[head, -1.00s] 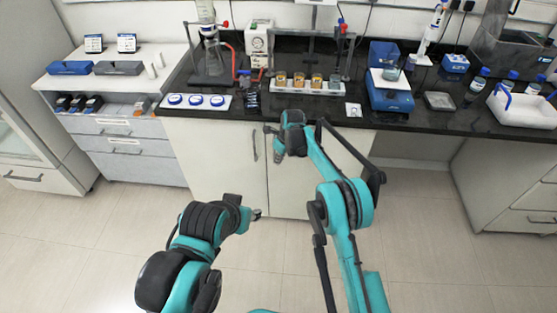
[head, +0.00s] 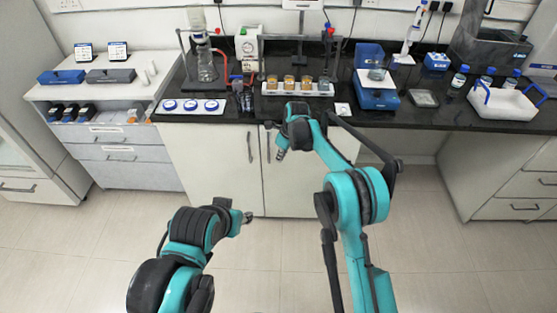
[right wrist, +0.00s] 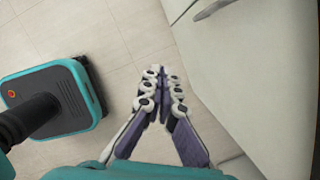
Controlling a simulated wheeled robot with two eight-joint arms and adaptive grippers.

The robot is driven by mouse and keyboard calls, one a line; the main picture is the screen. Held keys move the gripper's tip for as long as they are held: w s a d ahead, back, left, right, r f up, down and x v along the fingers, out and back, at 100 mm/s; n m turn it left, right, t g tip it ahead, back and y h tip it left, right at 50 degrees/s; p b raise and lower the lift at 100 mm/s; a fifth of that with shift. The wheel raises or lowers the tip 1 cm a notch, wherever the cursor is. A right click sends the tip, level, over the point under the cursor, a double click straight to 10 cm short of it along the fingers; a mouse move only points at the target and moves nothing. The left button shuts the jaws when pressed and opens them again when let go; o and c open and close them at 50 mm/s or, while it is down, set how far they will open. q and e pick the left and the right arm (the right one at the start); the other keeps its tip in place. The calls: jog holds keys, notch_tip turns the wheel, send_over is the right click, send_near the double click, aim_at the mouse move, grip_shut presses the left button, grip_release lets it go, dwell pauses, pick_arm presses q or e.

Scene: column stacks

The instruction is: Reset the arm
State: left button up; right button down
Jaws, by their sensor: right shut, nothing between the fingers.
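My right arm reaches up from the bottom right in the head view. Its gripper (head: 281,154) hangs in front of the white cabinet doors, below the bench edge. In the right wrist view its fingers (right wrist: 160,76) are closed together with nothing between them, over the floor beside a pale cabinet front. My left arm is bent low at the left in the head view. Its gripper (head: 247,217) points right over the floor, too small to tell its opening. Both grippers are clear of the bench items.
A white side counter (head: 82,90) stands left. The floor in front is open.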

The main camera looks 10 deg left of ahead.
jog(key=s+d+r+n+t, duration=0.2)
jog(key=s+d+r+n, duration=0.3)
jog(key=s+d+r, duration=0.35)
jog(key=s+d+r+n+t, duration=0.1)
jog(key=s+d+r+n, duration=0.45)
jog(key=d+r, duration=0.55)
jog(key=s+d+f+n+t+h, duration=0.1)
jog(key=s+d+n, duration=0.4)
jog(key=s, duration=0.6)
jog(key=s+d+f+n+t+h, duration=0.1)
jog(key=s+d+n+t, duration=0.1)
jog(key=s+d+n, duration=0.4)
jog(key=s+n, duration=0.1)
jog(key=s, duration=0.4)
jog(key=shift+f+n, duration=0.15)
jog(key=shift+n, duration=0.2)
